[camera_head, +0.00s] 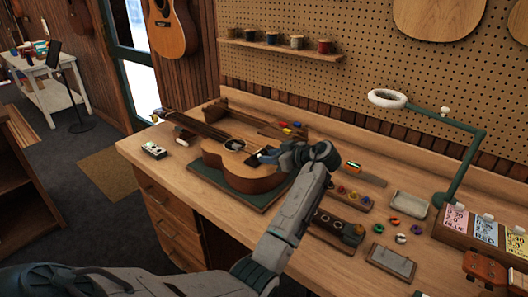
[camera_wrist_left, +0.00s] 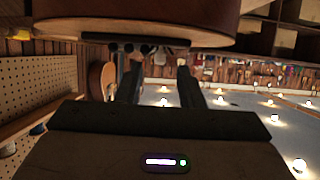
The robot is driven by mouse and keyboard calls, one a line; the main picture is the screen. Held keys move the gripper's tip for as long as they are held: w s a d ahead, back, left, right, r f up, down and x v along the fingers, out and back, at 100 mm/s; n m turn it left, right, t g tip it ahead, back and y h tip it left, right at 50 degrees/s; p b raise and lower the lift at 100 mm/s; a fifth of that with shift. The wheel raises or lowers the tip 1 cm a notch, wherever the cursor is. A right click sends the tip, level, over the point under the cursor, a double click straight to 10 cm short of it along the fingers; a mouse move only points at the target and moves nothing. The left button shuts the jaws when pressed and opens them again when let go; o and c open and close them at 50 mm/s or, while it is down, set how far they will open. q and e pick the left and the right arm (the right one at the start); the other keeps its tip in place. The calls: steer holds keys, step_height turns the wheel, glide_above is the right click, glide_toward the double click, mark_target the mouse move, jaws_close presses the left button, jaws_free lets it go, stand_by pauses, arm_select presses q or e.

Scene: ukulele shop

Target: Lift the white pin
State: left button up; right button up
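A ukulele (camera_head: 245,180) lies face up on a green mat (camera_head: 230,192) on the workbench. My left gripper (camera_head: 258,158) is over the lower part of its body, close to the bridge. In the left wrist view, which looks upside down, the ukulele body (camera_wrist_left: 140,28) fills the top edge. A dark bridge with several small pegs (camera_wrist_left: 145,47) shows there. The two fingers of my left gripper (camera_wrist_left: 157,78) stand apart with nothing between them. I cannot pick out the white pin for certain; the gripper covers part of the bridge in the head view. My right gripper is out of view.
A small pedal-like box (camera_head: 154,150) stands left of the ukulele. A ring lamp (camera_head: 387,98) on a green arm reaches over the back.

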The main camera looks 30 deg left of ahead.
arm_select(q)
steer(key=shift+p+x, duration=0.35)
steer(key=shift+x, duration=1.15)
steer(key=shift+c, duration=0.4)
jaws_close()
steer(key=shift+r+b, duration=0.3)
steer(key=shift+r, duration=0.75)
steer(key=shift+o, duration=0.4)
jaws_free()
steer(key=shift+d, duration=0.15)
